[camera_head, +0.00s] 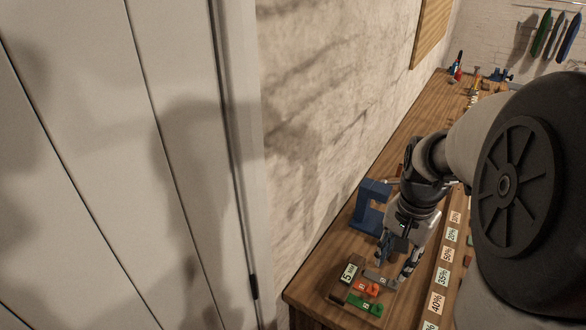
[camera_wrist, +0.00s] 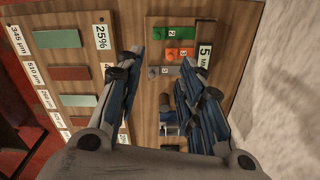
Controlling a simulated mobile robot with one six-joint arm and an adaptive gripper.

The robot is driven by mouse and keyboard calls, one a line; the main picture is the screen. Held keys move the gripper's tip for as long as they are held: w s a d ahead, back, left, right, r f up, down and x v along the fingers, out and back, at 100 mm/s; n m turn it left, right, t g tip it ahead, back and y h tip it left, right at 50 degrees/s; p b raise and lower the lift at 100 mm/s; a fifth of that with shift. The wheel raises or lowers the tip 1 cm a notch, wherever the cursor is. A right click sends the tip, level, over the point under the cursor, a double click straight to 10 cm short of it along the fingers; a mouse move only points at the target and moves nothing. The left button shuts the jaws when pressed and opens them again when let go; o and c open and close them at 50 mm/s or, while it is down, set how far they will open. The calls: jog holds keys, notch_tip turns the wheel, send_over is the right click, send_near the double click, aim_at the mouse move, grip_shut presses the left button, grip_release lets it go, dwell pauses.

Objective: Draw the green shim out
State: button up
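The green shim (camera_head: 364,306) lies at the near end of the wooden bench, the frontmost of a short row of tabs. In the wrist view the green shim (camera_wrist: 184,33) is at the top, with a small numbered label on it. An orange shim (camera_head: 366,289) and a grey shim (camera_head: 379,279) lie beside it. My gripper (camera_head: 400,264) hangs over the bench just behind the row. In the wrist view my gripper (camera_wrist: 169,60) has its fingers wide apart, with nothing between the tips. The green shim is beyond the fingertips, apart from them.
A "5 MM" sign (camera_head: 349,273) stands beside the shims. A blue frame (camera_head: 371,205) stands behind, near the wall. A strip of percentage labels (camera_head: 442,276) runs along the bench. Coloured plates (camera_wrist: 62,73) lie left in the wrist view. A white door (camera_head: 110,160) fills the left.

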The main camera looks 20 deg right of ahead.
aim_at(381, 305)
jog(key=shift+m, duration=0.3)
jog(key=f+b, duration=0.2)
jog(key=f, duration=0.4)
jog(key=f+b, duration=0.2)
jog(key=f, duration=0.4)
jog(key=f+b, duration=0.2)
jog(key=f, duration=0.4)
jog(key=shift+d, duration=0.4)
jog(key=shift+c, duration=0.4)
grip_shut()
jog(key=shift+s, duration=0.1)
